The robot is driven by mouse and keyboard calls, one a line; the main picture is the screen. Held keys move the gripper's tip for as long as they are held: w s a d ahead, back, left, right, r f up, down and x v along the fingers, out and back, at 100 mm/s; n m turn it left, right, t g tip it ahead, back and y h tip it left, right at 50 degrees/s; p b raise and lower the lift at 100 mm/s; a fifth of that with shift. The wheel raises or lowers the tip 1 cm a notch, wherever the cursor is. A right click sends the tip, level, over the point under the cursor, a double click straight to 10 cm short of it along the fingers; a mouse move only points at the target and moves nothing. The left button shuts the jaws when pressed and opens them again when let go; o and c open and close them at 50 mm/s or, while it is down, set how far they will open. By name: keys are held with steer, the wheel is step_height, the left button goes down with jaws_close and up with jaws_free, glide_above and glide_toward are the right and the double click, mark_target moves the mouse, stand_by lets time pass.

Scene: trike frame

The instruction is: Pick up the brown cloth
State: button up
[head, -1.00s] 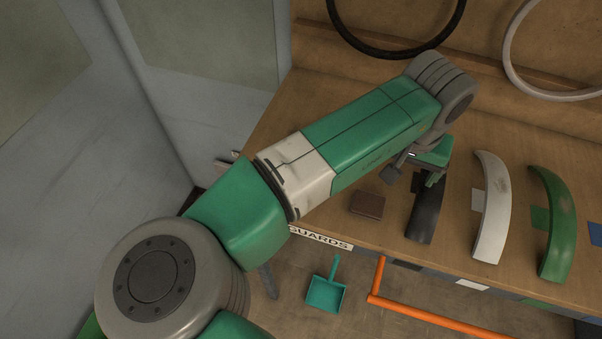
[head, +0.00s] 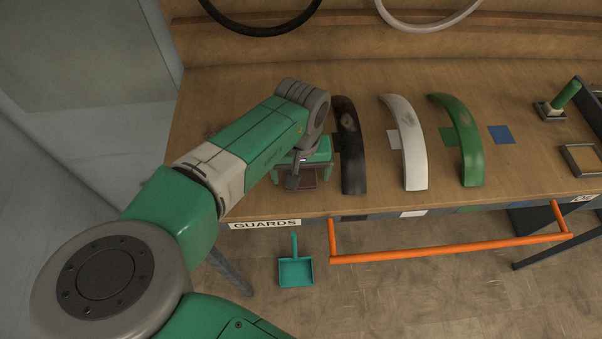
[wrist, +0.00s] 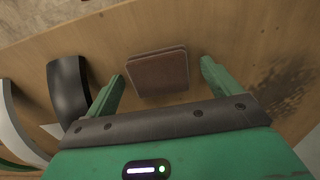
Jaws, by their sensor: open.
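The brown cloth (wrist: 158,73) is a folded, flat square on the wooden bench. In the wrist view it lies between and just beyond the two open fingers of my gripper (wrist: 161,86), with bare wood showing on both sides of it. In the head view my gripper (head: 301,177) is over the bench's left front part, and the cloth (head: 308,178) is partly hidden beneath it. The fingers hold nothing. The exact height of the gripper above the cloth is hard to tell.
A black guard (head: 352,150) stands close right of my gripper, then a white guard (head: 404,140) and a green guard (head: 461,137). An orange rail (head: 450,246) runs along the bench's front. A teal dustpan (head: 296,271) lies on the floor below. A dark smudge (wrist: 285,90) marks the wood.

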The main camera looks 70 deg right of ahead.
steer(key=c, duration=1.1)
steer(key=shift+o, duration=0.2)
steer(key=shift+r, duration=0.5)
step_height(320, 180, up, 2)
steer(key=shift+r+b, duration=0.2)
steer(key=shift+b, duration=0.5)
steer(key=s+a+b, duration=0.1)
steer(key=s+a, duration=0.1)
steer(key=s, duration=0.5)
steer(key=s+a+r+b, duration=0.1)
steer(key=s+a, duration=0.2)
steer(key=s, duration=0.5)
steer(key=shift+a+r+b, duration=0.2)
steer(key=shift+r+b, duration=0.1)
steer(key=shift+b, duration=0.1)
